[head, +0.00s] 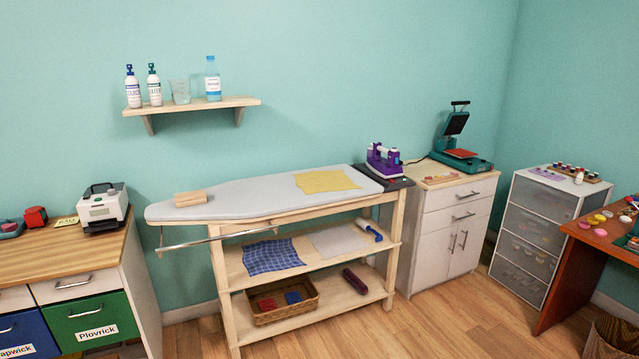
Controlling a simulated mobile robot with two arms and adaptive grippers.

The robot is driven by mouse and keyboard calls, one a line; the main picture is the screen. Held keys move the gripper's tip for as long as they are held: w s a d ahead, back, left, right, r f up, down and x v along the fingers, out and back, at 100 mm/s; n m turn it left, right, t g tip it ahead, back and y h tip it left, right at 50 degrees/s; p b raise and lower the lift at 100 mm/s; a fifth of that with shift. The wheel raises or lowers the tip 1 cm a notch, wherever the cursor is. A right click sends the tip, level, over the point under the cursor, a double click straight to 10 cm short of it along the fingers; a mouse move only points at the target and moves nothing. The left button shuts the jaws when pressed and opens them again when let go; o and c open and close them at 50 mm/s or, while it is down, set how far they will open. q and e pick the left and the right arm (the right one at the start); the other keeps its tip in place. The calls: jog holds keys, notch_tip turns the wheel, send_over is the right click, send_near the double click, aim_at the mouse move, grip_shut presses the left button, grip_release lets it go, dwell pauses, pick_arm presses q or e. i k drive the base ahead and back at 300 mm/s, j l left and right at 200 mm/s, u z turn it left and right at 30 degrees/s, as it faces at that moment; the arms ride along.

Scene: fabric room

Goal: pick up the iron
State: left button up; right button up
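A purple iron (384,160) with white parts stands on a dark rest (399,183) at the right end of the ironing board (250,205). A dark cord seems to run from it to the right, toward the white cabinet. Neither of my grippers shows in the head view.
A yellow cloth (327,181) and a wooden block (190,198) lie on the board. A teal heat press (458,145) stands on the white cabinet (440,218) to the right. Shelves below hold a blue checked cloth (272,256) and a basket (284,312). Wooden floor in front is clear.

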aim_at(385, 169)
jog(key=i+l+z, duration=0.4)
jog(key=i, duration=0.9)
jog(key=i+j+z, duration=0.1)
jog(key=i+z, duration=0.35)
jog(key=i, duration=1.35)
jog(key=i+l+u, duration=0.15)
jog(key=i, duration=0.35)
